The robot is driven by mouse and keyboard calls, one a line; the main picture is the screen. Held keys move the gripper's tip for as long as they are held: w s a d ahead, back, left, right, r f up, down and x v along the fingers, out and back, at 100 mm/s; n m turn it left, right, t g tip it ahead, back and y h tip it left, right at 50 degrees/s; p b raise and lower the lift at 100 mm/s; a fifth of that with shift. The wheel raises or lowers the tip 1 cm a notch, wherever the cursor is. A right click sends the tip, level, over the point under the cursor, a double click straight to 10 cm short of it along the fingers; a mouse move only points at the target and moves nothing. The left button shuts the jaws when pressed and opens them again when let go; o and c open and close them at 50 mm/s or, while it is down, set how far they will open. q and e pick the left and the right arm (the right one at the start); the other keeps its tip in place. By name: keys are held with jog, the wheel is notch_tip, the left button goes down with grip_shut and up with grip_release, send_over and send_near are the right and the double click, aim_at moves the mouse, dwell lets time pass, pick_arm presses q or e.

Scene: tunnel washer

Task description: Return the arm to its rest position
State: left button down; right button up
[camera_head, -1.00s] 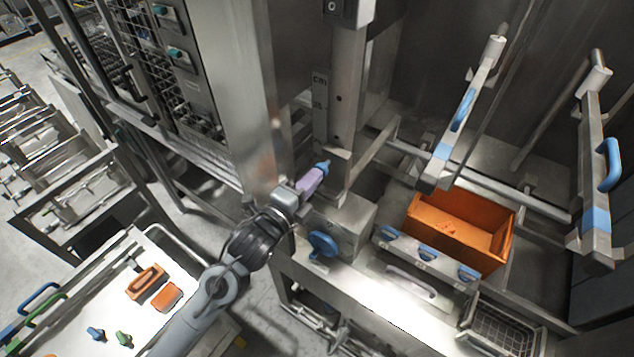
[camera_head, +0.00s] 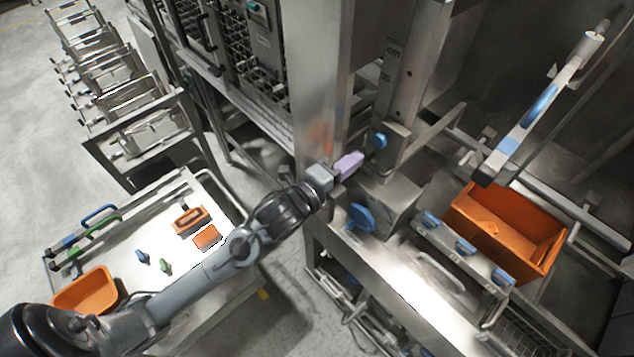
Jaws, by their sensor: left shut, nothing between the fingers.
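My left arm comes in from the lower left in the head view and reaches up to the middle. Its left gripper (camera_head: 348,165) has pale purple fingers that are shut with nothing between them. The fingertips are just left of a blue knob (camera_head: 380,141) on the steel column, with a small gap visible in the picture. A larger blue handwheel (camera_head: 361,217) sits below the gripper on a steel box. My right gripper is not in view.
An orange crate (camera_head: 470,203) stands in the steel basin at right. A steel cart (camera_head: 225,205) at left holds orange blocks, blue and green small items, tools and an orange bin (camera_head: 86,294). A grey rail with a blue grip (camera_head: 541,103) slants at upper right. Floor shows at far left.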

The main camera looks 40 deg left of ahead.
pick_arm(q)
jog(key=s+a+n+g+p, duration=0.1)
jog(key=s+n+p, duration=0.15)
jog(key=s, duration=0.75)
jog(key=s+f+n+g+y+p, duration=0.3)
jog(key=s+f+n+g+p, duration=0.3)
jog(key=s+f+n+g, duration=0.7)
jog(key=s+n, duration=0.2)
jog(key=s, duration=0.1)
jog(key=shift+s+p, duration=0.25)
jog(key=shift+p, duration=0.1)
